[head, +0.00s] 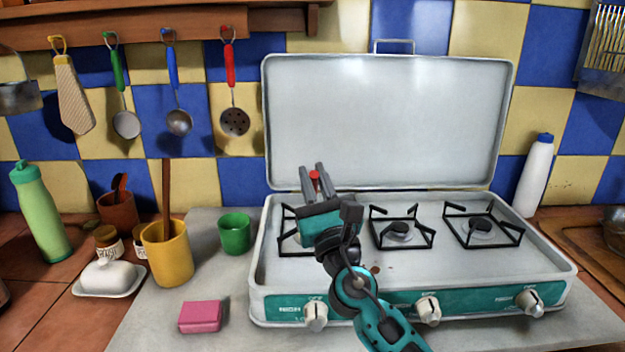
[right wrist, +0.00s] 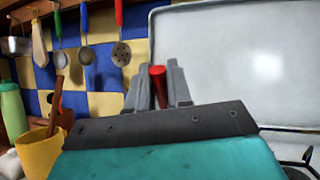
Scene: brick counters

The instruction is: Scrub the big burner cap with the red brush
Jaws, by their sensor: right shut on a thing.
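My right gripper (head: 315,179) is above the left burner of the white camping stove (head: 405,270), in front of its raised lid. It is shut on the red brush (head: 315,175), of which only a small red part shows between the fingers. The brush's red end also shows in the right wrist view (right wrist: 158,84). The bristles are hidden. My right arm and gripper cover most of the left burner, so its cap is hidden. The middle burner (head: 398,232) and right burner (head: 480,228) show dark caps under black grates. My left gripper is not in view.
A green cup (head: 235,234), a pink sponge (head: 200,316) and a yellow pot (head: 168,255) stand left of the stove. A white bottle (head: 537,178) stands at its right. Brown specks (head: 376,270) lie on the stove top. Utensils hang on the wall.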

